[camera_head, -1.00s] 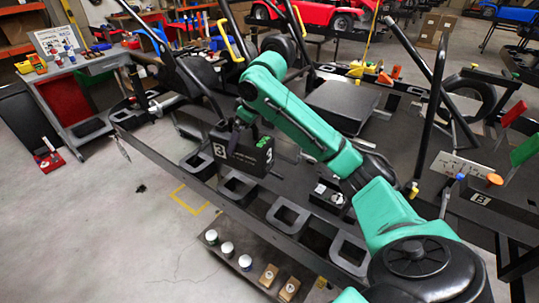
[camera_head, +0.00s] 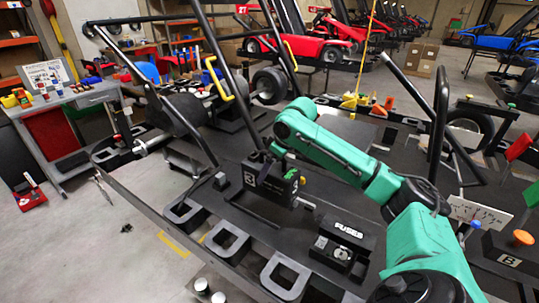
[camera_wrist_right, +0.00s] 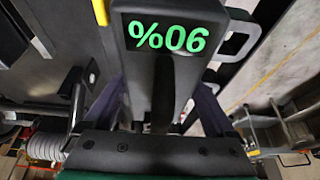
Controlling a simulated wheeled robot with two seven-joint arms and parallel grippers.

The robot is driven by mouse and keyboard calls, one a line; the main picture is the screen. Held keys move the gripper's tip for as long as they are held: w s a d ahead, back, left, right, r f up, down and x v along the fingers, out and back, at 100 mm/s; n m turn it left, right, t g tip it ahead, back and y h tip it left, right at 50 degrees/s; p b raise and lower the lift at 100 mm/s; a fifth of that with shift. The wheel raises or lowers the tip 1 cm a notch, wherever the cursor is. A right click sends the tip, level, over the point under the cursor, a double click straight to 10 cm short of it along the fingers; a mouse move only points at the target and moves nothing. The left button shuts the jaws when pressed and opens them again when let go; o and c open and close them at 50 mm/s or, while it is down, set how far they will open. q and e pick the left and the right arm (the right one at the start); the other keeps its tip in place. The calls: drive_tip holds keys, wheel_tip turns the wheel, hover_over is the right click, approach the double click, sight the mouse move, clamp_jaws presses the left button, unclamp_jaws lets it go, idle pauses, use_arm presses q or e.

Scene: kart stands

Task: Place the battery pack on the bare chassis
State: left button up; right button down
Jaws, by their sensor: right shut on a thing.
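The battery pack (camera_head: 272,188) is a black box with a white number label, over the dark chassis floor (camera_head: 235,198) in the head view. My right gripper (camera_head: 268,160) is shut on its top part, with the green arm reaching in from the right. In the right wrist view the pack (camera_wrist_right: 165,70) fills the upper middle, showing a green "90%" reading upside down. The right gripper's fingers (camera_wrist_right: 165,105) lie along both sides of it. I cannot tell whether the pack's underside touches the chassis. My left gripper is not in view.
A black box marked FUSES (camera_head: 345,235) sits on the chassis right of the pack. Black open loops (camera_head: 228,242) line the near side. Slanted black tubes and a yellow-handled bar (camera_head: 218,80) rise behind. A grey bench (camera_head: 78,105) stands at the left.

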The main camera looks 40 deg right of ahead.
sight(284, 171)
wheel_tip(284, 171, down, 8)
drive_tip(key=shift+p, duration=0.45)
drive_tip(key=shift+f, duration=0.45)
unclamp_jaws()
drive_tip(key=shift+s+f, duration=0.1)
drive_tip(key=shift+f, duration=0.05)
drive_tip(key=shift+a, duration=0.1)
drive_tip(key=b+v, duration=0.2)
drive_tip(key=v, duration=0.9)
drive_tip(key=shift+s+r, duration=0.25)
drive_tip(key=shift+r, duration=0.3)
